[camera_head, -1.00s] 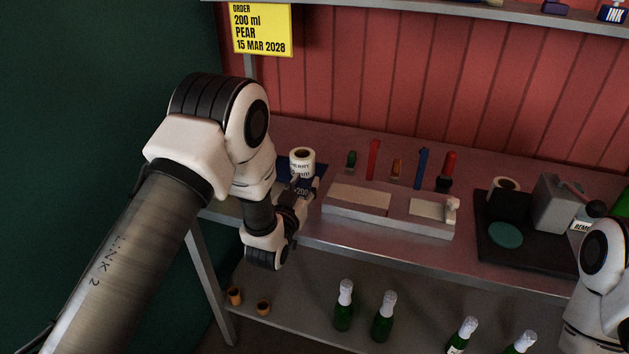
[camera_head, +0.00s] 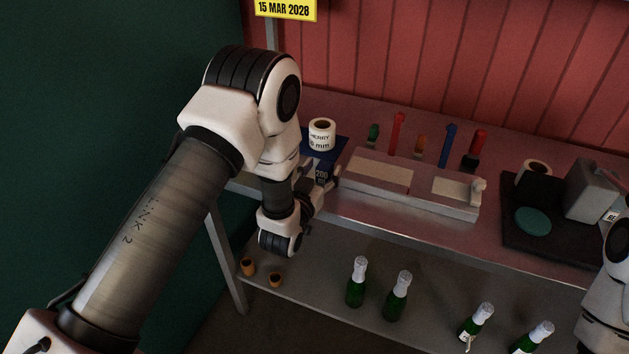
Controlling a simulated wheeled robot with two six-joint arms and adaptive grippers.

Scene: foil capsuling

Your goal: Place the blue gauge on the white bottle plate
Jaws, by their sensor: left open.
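The blue gauge (camera_head: 449,146) is a slim upright blue piece at the back of the worktop, between an orange piece and a red one. In front of this row is a long pale block with a large light plate (camera_head: 381,173) and a smaller one (camera_head: 455,190). I cannot tell which, if either, is the white bottle plate. My left gripper (camera_head: 331,181) is open at the block's left end, well left of the blue gauge. My own wrist partly hides it. My right gripper is out of view; part of my right arm shows at the right edge.
A white label roll (camera_head: 321,135) stands on a dark blue mat behind my left gripper. Red (camera_head: 397,135), green and orange pieces stand along the back. A black tray (camera_head: 546,247) with a grey device lies at right. Green bottles (camera_head: 397,298) stand on the lower shelf.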

